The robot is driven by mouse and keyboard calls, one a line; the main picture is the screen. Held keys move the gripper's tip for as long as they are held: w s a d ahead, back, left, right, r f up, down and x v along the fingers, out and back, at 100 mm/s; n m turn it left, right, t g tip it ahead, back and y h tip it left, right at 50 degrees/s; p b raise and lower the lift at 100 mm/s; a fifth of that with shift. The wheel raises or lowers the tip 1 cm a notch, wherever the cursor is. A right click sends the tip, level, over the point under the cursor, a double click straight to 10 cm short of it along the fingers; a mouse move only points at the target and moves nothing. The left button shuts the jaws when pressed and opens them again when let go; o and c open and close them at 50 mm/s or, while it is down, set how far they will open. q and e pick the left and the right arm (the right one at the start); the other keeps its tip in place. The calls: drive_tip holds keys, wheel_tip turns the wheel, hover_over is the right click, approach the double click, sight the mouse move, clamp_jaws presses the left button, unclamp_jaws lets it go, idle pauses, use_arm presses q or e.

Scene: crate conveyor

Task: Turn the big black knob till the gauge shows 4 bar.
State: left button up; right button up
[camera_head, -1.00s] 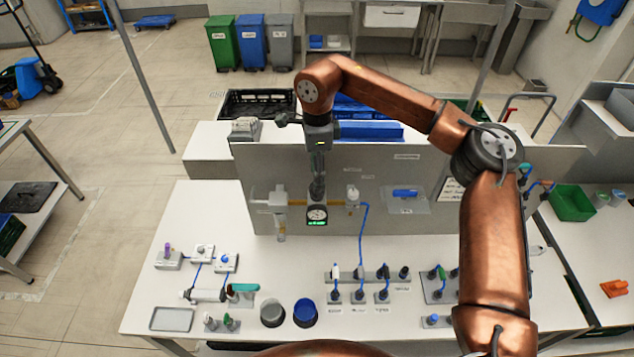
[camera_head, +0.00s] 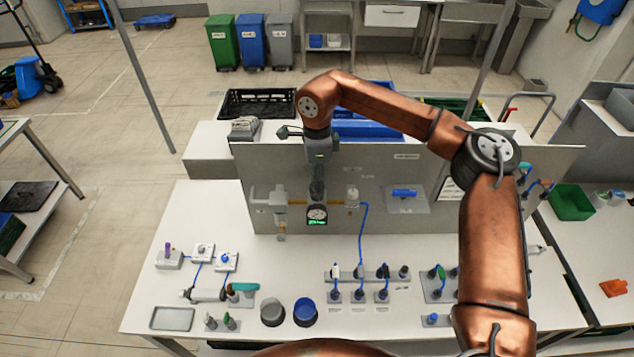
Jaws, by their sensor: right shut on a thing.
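My right gripper (camera_head: 317,194) reaches down in front of the grey upright panel (camera_head: 270,165) and is shut at the black knob's place, just above the gauge. The knob itself is hidden by the fingers, so I cannot see how far it is turned. The gauge (camera_head: 317,215) is a small dark-framed dial with a lit green readout, just below the fingertips. Its reading is too small to tell. My left gripper is not in view.
A yellow pipe (camera_head: 298,202) runs across the panel beside the gripper. A blue hose (camera_head: 363,235) drops from the clear-bowled unit (camera_head: 352,196) to the fittings below. Grey and blue cups (camera_head: 305,313) stand on the white bench (camera_head: 200,335).

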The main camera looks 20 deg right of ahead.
drive_tip(key=c, duration=0.4)
drive_tip(key=m+p, duration=0.1)
drive_tip(key=m, duration=0.2)
drive_tip(key=shift+r+m, duration=0.1)
drive_tip(key=shift+m, duration=2.8)
drive_tip(key=o, duration=1.2)
